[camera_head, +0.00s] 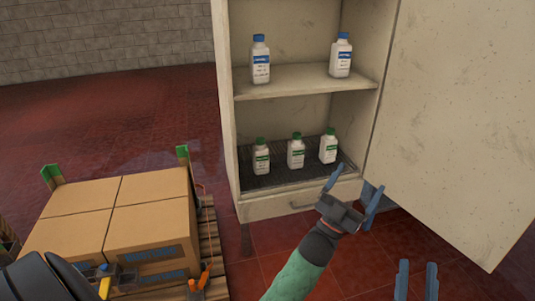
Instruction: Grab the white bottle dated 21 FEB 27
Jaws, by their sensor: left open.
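Several white bottles stand in an open cabinet (226,120). Two have blue caps and blue labels on the upper shelf: one at left (261,68) and one at right (341,60). Three shorter ones have green caps on the lower level: left bottle (261,160), middle bottle (296,154) and right bottle (328,150). The dates are too small to read. My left gripper (357,179) is open and empty, in front of the cabinet's lower right, just below the right green-capped bottle in the picture. My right gripper (417,266) has its fingers apart at the bottom edge, with nothing visible between them.
The cabinet door (455,110) is swung open to the right. Cardboard boxes (150,225) on a wooden pallet (208,245) stand at left. Red tiled floor (110,120) is clear behind them.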

